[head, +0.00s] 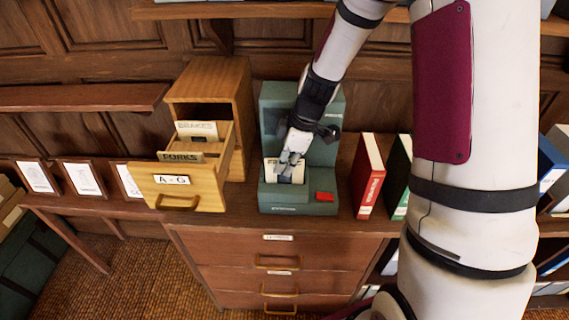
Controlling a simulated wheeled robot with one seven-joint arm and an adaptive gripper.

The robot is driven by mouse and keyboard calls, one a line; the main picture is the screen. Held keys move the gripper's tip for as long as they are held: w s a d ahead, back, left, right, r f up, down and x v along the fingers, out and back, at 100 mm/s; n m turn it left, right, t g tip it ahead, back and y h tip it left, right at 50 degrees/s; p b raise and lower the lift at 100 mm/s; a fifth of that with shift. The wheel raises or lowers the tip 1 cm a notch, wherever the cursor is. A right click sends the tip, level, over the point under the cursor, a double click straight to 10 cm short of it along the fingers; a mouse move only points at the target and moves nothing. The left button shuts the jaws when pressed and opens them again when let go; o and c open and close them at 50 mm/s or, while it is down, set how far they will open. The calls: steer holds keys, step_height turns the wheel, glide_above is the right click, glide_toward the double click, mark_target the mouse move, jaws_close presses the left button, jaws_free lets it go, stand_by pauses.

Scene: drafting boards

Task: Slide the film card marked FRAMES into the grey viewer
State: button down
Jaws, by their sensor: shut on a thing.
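The grey-green viewer (273,110) stands on the wooden cabinet, with a tall back, a low front block and a red button (325,197). My gripper (288,169) is over the viewer's front part and is shut on a pale film card (270,172). The card stands roughly upright at the front block, with dark lettering along its top that my fingers partly cover; I cannot read the whole word. Its lower edge is hard to make out, so I cannot tell how far it sits in the viewer.
Left of the viewer, a wooden card box (210,85) has its A-G drawer (205,190) pulled out, holding cards marked BRAKES (197,129) and FORKS (181,157). A red book (368,175) and a green book (399,175) stand close to the viewer's right.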

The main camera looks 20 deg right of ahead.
steer(key=shift+f, duration=0.7)
steer(key=c, duration=1.7)
jaws_free()
steer(key=shift+r, duration=0.1)
steer(key=v, duration=1)
steer(key=shift+d+r, duration=0.1)
steer(key=shift+r, duration=0.25)
steer(key=shift+s+d+r, duration=0.1)
steer(key=shift+d+r, duration=0.05)
steer(key=shift+r, duration=0.35)
